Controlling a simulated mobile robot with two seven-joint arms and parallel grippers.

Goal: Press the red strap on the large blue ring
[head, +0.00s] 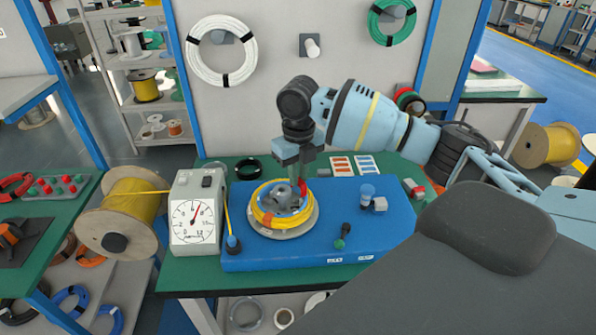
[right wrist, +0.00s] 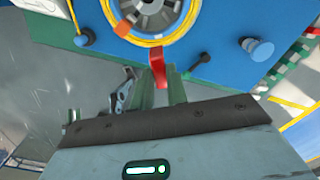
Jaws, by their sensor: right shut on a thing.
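My right gripper (head: 300,173) points down at the far right side of the coil. In the right wrist view the gripper (right wrist: 160,82) is shut on the red strap (right wrist: 157,66), whose far end reaches the yellow rim. The red strap (head: 302,183) is partly hidden by the fingers in the head view. An orange strap (head: 268,217) sits on the near side. My left gripper is out of view.
A dial gauge box (head: 196,215) stands left of the blue unit (head: 340,235). A large yellow spool (head: 125,212) is farther left.

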